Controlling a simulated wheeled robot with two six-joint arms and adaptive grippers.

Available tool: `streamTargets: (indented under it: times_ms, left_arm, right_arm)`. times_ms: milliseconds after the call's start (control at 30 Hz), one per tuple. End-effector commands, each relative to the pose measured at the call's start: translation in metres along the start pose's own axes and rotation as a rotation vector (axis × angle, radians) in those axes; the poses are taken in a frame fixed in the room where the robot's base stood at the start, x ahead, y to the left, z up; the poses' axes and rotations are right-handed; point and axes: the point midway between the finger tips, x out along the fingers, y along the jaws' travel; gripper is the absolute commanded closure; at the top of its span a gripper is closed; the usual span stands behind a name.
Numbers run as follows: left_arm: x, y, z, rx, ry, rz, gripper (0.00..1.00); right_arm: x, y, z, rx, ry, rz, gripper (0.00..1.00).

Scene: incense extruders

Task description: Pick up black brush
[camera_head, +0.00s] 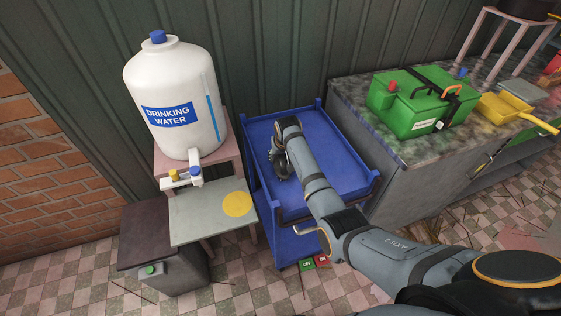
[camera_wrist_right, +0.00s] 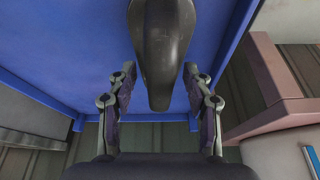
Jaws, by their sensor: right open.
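A dark, smooth, glossy elongated object, which looks like the black brush (camera_wrist_right: 161,45), enters from the top of the right wrist view. Its rounded end lies between the fingers of my right gripper (camera_wrist_right: 160,76), with a gap on both sides. The gripper is open. Only part of the object shows, and no bristles can be made out. In the head view my right gripper (camera_head: 281,163) is over the blue cart's top tray (camera_head: 340,178), and I cannot pick out the brush there. My left gripper is not in view.
The blue tray has a raised rim and corner posts. A white water tank (camera_head: 175,95) on a pink stand is left of it. A counter (camera_head: 385,130) with a green box (camera_head: 420,103) and a yellow dustpan-like item (camera_head: 505,108) is on the right. A corrugated wall stands behind.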

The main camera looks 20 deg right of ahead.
Motion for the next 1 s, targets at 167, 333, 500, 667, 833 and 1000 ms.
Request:
streamTargets:
  times_ms: [167,333,500,667,833,1000]
  left_arm:
    - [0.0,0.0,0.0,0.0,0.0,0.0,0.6]
    - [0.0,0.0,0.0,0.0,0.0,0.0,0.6]
    - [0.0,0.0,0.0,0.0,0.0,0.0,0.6]
    - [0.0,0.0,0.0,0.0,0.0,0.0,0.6]
    - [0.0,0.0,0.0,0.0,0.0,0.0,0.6]
    - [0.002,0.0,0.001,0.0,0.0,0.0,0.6]
  right_arm:
    - [0.0,0.0,0.0,0.0,0.0,0.0,0.51]
    - [0.0,0.0,0.0,0.0,0.0,0.0,0.74]
    - [0.0,0.0,0.0,0.0,0.0,0.0,0.97]
    - [-0.001,0.0,0.0,0.0,0.001,0.0,1.0]
    - [-0.001,0.0,-0.001,0.0,0.001,0.0,1.0]
    - [-0.011,0.0,-0.005,0.0,0.003,0.0,1.0]
